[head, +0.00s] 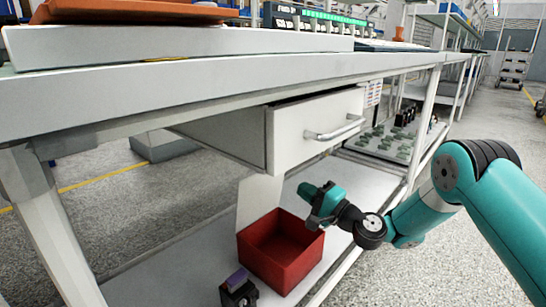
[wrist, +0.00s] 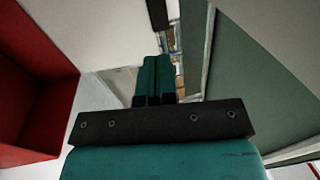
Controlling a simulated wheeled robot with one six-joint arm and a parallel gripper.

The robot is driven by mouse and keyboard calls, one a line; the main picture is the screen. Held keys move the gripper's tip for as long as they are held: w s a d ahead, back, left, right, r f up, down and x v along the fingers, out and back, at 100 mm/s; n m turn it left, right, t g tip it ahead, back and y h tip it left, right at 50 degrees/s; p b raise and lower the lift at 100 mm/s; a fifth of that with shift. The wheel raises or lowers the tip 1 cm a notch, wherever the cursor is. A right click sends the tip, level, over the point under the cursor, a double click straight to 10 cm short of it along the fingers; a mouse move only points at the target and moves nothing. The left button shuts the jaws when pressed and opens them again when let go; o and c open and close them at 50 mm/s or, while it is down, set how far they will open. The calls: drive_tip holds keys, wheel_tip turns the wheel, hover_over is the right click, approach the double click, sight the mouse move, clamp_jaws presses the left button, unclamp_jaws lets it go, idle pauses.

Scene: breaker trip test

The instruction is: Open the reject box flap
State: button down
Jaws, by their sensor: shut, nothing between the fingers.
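The red reject box (head: 283,262) stands on the white lower shelf under the bench, and its inside is in plain view from above. A pale flat panel (head: 258,203) stands upright at its back left edge and looks like the flap, raised. My gripper (head: 306,191) is just above the box's back right side, below the drawer, pointing left. In the wrist view the gripper's fingers (wrist: 157,72) are together with nothing between them. Red walls of the box (wrist: 45,45) fill the left side there. I cannot tell whether the fingertips touch the panel.
A drawer (head: 315,130) with a bar handle hangs shut or nearly so above my gripper. A small dark block with a purple top (head: 238,284) sits on the shelf in front of the box. A tray of small parts (head: 392,142) lies farther back right. A bench leg (head: 425,125) stands behind.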

drive_tip(key=b+x, duration=0.5)
drive_tip(key=x, duration=0.6)
drive_tip(key=shift+w+a, duration=0.15)
drive_tip(key=shift+a, duration=0.1)
